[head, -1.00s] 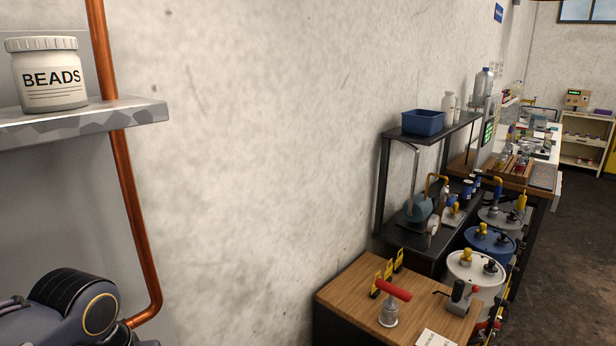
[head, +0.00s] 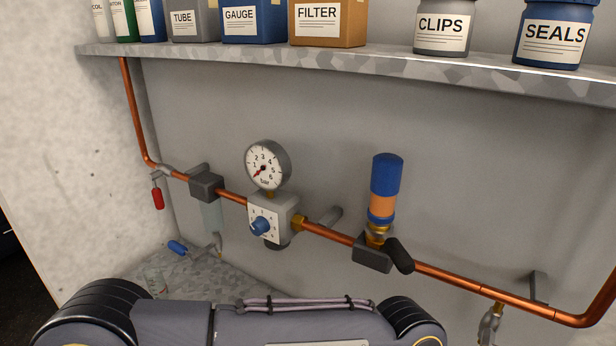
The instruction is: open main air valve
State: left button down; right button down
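A copper air pipe (head: 332,235) runs along the grey wall in the head view. Near its left end is a small silver valve with a red handle (head: 157,197) hanging down, crosswise to the pipe. No label tells which is the main air valve. A round pressure gauge (head: 267,166) has its red needle at the low end, lower left. Neither gripper is in view; only part of my own arm crosses the bottom.
A regulator box with a blue knob (head: 261,225) sits under the gauge. A small blue handle (head: 177,247) is below left, near a speckled ledge (head: 232,284). A shelf (head: 330,60) above holds labelled boxes and jars, including a filter box (head: 328,22).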

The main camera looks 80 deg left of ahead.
aim_at(158, 199)
jog(key=k+l+u, duration=0.1)
jog(key=u, duration=3.45)
jog(key=i+j+u, duration=0.25)
jog(key=i+j, duration=0.95)
jog(key=i, duration=0.1)
